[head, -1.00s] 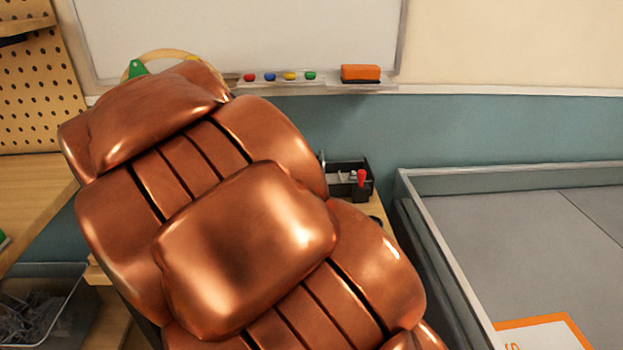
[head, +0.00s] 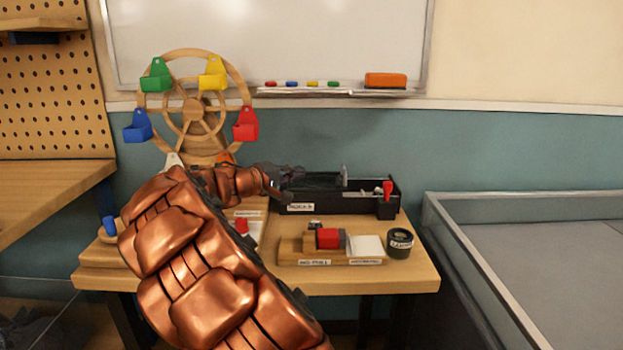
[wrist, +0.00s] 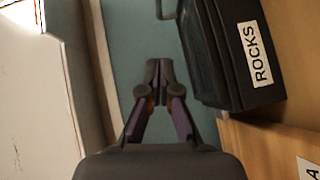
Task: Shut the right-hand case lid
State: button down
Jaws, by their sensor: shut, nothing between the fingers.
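A black case (head: 345,206) stands on the small wooden table, with a white label on its front. In the wrist view the label on the case (wrist: 232,75) reads ROCKS. The case's upper side looks open in the head view; I cannot clearly make out a lid. A red-topped part (head: 388,190) shows at its right end. My gripper (head: 289,180) is at the case's upper left end, partly in front of it. In the wrist view my gripper (wrist: 158,72) is shut and empty, with a narrow gap between its tips and the case.
A wooden wheel with coloured buckets (head: 196,110) stands behind my arm. A wooden holder with a red block (head: 329,239) and a dark round tin (head: 399,243) sit in front of the case. The whiteboard (head: 270,40) hangs behind. A grey-walled arena (head: 480,260) stands at right.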

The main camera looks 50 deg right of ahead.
aim_at(333, 185)
jog(key=d, duration=0.3)
jog(key=d+f, duration=0.1)
jog(key=d, duration=0.2)
jog(key=s+d+b, duration=0.1)
jog(key=d, duration=0.1)
jog(key=shift+d+f, duration=0.2)
jog(key=shift+d, duration=0.2)
jog(key=shift+s+d+f+b, duration=0.15)
jog(key=shift+s+d+b, duration=0.1)
jog(key=shift+s+d, duration=0.35)
jog(key=shift+s+d+f+b, duration=0.2)
jog(key=shift+s+d, duration=0.15)
jog(key=shift+s, duration=0.3)
jog(key=shift+s+d, duration=0.25)
jog(key=shift+s, duration=0.1)
